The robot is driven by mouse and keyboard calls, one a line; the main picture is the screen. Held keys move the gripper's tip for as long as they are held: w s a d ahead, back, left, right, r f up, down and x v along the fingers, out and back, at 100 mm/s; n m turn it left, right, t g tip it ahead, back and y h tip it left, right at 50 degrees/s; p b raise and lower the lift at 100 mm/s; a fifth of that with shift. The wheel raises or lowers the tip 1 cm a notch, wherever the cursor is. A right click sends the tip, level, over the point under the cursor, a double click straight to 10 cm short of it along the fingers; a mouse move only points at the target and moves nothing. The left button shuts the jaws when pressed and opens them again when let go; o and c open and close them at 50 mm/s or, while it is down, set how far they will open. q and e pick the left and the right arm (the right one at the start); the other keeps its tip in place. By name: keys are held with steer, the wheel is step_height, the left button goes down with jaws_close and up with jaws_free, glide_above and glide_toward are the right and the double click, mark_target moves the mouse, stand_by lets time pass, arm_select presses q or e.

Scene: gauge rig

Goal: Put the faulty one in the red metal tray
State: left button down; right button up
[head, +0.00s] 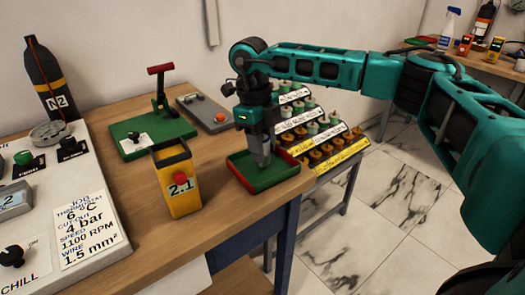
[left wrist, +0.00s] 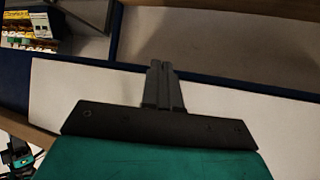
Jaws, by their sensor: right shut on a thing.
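My right gripper (head: 261,140) points down over a shallow tray (head: 288,180) near the table's front right corner. This tray has a green inside and front and a red edge at its left. The gripper is shut on a small grey thing, mostly hidden between the fingers; I cannot tell whether it touches the tray floor. My left gripper (left wrist: 163,85) shows only in the left wrist view, its fingers together and nothing between them. I cannot tell which thing is the faulty one.
Behind are a green base with a red-handled press (head: 150,125) and a grey box (head: 205,113). A control panel (head: 75,230) fills the left. A stepped rack (head: 325,140) of small parts stands beyond the table's right edge.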

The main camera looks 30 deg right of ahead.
steer(key=shift+f, duration=0.6)
steer(key=o, duration=1)
steer(key=shift+f, duration=0.1)
steer(key=shift+o, duration=0.2)
steer(key=r, duration=0.3)
steer(key=w+r, duration=0.1)
steer(key=r, duration=0.3)
steer(key=r+p, duration=0.1)
steer(key=r, duration=0.3)
steer(key=shift+w+a, duration=0.3)
steer(key=shift+a, duration=0.1)
steer(key=shift+r, duration=0.6)
